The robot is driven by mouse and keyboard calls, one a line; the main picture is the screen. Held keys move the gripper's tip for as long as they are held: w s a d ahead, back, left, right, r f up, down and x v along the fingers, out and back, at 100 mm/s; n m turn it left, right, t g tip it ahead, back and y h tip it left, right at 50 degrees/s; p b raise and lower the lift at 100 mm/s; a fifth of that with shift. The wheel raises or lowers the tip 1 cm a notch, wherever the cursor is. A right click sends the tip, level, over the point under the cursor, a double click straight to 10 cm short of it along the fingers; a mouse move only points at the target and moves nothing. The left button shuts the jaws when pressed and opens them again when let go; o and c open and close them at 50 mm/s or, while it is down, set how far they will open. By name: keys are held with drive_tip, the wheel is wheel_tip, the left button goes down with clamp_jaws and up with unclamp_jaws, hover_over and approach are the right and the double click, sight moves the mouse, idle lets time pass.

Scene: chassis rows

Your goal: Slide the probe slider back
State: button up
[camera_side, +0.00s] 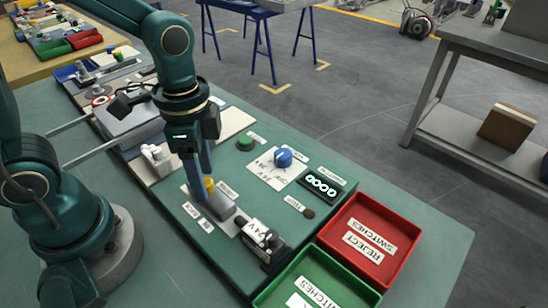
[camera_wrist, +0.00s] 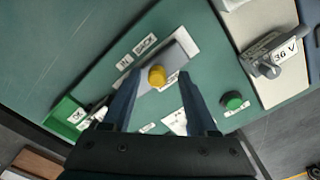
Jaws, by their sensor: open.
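The probe slider's yellow knob (camera_side: 209,185) stands on a grey rail (camera_side: 223,208) on the green panel, below my gripper (camera_side: 203,176). In the wrist view, the yellow knob (camera_wrist: 156,75) sits between my gripper's (camera_wrist: 158,77) two open fingers, with a visible gap on each side. The grey rail (camera_wrist: 180,50) runs diagonally under it. A BACK label (camera_wrist: 145,43) lies beside the rail's upper-right part and an IN label (camera_wrist: 124,62) farther lower left. The knob's exact place along the rail is partly hidden by my fingers.
A 24V switch unit (camera_side: 262,238) stands just past the rail. A blue dial (camera_side: 284,157), green button (camera_side: 245,144) and GOOD display (camera_side: 320,187) are to the right. A red reject bin (camera_side: 400,215) and a green bin (camera_side: 365,290) sit at the panel's near right edge.

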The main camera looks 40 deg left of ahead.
drive_tip(key=shift+r, duration=2.35)
drive_tip(key=shift+w+a+r, duration=0.1)
drive_tip(key=shift+r, duration=0.1)
drive_tip(key=s+r+n+t, duration=0.1)
drive_tip(key=n+t, duration=0.1)
drive_tip(key=n, duration=0.1)
drive_tip(key=s+a+r+n+t, duration=0.1)
drive_tip(key=n, duration=0.2)
drive_tip(key=s+a+r+n+t, duration=0.1)
drive_tip(key=n+t, duration=0.1)
drive_tip(key=n, duration=0.1)
drive_tip(key=shift+s+a+r+t, duration=0.1)
drive_tip(key=shift+s+r+t, duration=0.1)
drive_tip(key=shift+r+t, duration=0.1)
